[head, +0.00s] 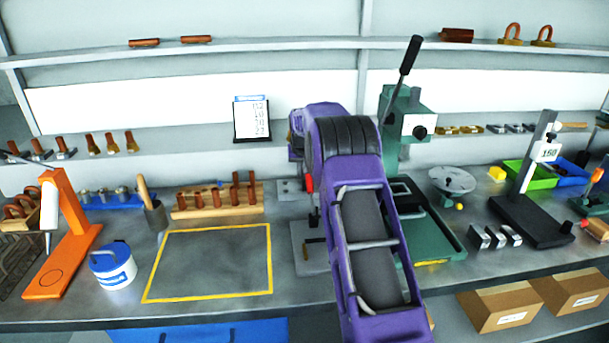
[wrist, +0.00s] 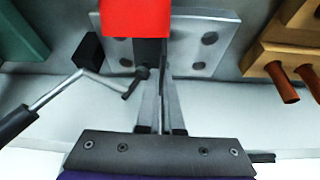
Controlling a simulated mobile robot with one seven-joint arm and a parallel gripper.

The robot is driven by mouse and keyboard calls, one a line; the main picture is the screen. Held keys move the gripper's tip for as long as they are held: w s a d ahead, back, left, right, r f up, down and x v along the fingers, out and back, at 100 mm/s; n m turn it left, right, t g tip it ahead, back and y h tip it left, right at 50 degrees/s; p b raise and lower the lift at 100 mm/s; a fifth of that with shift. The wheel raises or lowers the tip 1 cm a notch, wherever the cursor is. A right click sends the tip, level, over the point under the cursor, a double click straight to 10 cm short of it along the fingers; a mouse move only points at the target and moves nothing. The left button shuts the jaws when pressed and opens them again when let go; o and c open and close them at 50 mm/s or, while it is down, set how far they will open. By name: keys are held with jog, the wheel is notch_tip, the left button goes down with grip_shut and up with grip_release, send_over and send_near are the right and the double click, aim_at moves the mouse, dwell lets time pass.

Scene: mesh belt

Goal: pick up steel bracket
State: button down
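Several grey steel brackets (head: 495,237) stand in a short row on the bench at the right, beside the black base of a measuring stand. More small grey pieces that look like brackets (head: 512,128) lie on the back shelf. My gripper (wrist: 160,90) shows in the wrist view with its narrow fingers close together and nothing clearly seen between them. In the head view it is hidden behind my purple arm. No bracket can be made out in the wrist view.
In the wrist view, a red-tipped clamp (wrist: 137,14) on a holed metal plate (wrist: 205,45) is close beyond the fingers, with a lever (wrist: 52,92) at left. A green press (head: 408,118) stands behind my arm. The yellow-framed mat (head: 212,262) is clear.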

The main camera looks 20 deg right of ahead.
aim_at(297, 186)
jog(key=s+a, duration=0.2)
jog(key=shift+s+a+f+g, duration=0.2)
jog(key=shift+s+a+g, duration=0.05)
jog(key=shift+a+g, duration=0.1)
jog(key=shift+w+d, duration=0.15)
jog(key=shift+d, duration=0.15)
jog(key=c, duration=1)
grip_release()
jog(key=shift+d, duration=0.15)
jog(key=shift+o, duration=0.2)
jog(key=shift+r, duration=0.45)
jog(key=v, duration=1.6)
jog(key=shift+s, duration=0.4)
jog(key=shift+r, duration=0.15)
